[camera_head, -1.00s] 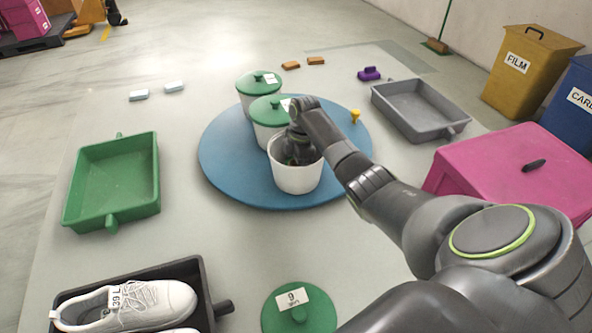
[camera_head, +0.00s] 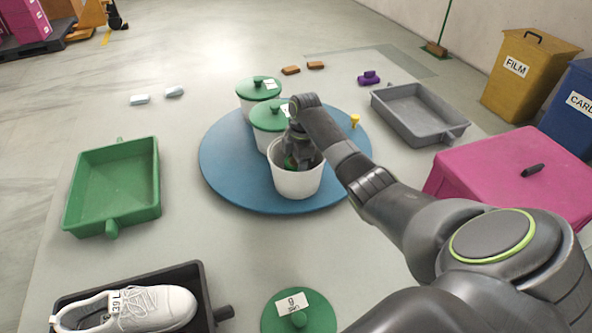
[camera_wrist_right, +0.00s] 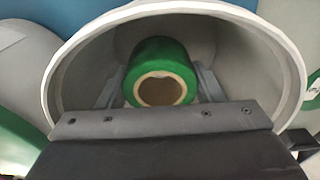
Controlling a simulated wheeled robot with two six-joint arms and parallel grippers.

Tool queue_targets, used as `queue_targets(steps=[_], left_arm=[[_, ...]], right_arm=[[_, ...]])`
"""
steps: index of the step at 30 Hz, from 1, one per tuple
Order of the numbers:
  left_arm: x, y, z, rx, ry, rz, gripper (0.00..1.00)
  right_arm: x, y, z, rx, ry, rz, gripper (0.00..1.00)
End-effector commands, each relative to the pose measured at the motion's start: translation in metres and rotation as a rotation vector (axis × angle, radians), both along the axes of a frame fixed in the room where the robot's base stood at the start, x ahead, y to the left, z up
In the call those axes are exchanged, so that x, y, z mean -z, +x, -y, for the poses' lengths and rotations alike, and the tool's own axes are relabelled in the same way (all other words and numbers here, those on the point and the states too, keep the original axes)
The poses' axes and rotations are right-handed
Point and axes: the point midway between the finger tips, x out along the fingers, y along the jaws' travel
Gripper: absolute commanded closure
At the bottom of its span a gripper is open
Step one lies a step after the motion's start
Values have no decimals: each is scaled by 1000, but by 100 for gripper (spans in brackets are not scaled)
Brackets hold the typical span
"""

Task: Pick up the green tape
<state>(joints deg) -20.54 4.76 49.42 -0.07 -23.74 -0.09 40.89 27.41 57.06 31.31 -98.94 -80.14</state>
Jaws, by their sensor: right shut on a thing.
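The green tape (camera_wrist_right: 163,73) is a roll with a pale core. In the right wrist view it sits between the two fingers of my right gripper (camera_wrist_right: 160,88), inside the open white pot (camera_wrist_right: 62,90). In the head view my right gripper (camera_head: 294,158) reaches down into that white pot (camera_head: 297,184) on the blue round turntable (camera_head: 228,180). A bit of green (camera_head: 290,162) shows at the fingers there. The gripper is shut on the tape. Whether the tape touches the pot's bottom cannot be told. My left gripper is not in view.
Two pots with green lids (camera_head: 258,86) stand behind on the turntable. A loose green lid (camera_head: 318,310) lies in front, beside a dark tray (camera_head: 208,290) with a white shoe. A green tray (camera_head: 158,190) is left, a grey tray (camera_head: 420,138) and pink box (camera_head: 480,165) right.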

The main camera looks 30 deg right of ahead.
Motion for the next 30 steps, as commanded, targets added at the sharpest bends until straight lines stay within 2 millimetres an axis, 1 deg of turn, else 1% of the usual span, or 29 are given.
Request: queue_targets(steps=[1, 3, 7, 9, 12, 17, 30], left_arm=[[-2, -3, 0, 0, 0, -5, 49], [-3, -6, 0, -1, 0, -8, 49], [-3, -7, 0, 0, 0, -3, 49], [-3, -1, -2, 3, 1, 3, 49], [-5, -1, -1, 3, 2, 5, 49], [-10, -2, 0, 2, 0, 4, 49], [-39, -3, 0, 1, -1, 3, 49]], right_arm=[[-14, 1, 0, -1, -1, 5, 63], [-29, 1, 0, -1, -2, 5, 63], [-52, 1, 0, -2, -1, 3, 63], [-62, 1, 0, -1, -1, 3, 63], [-71, 1, 0, 0, 0, 2, 63], [-80, 1, 0, 0, 0, 1, 63], [-109, 1, 0, 0, 0, 0, 63]])
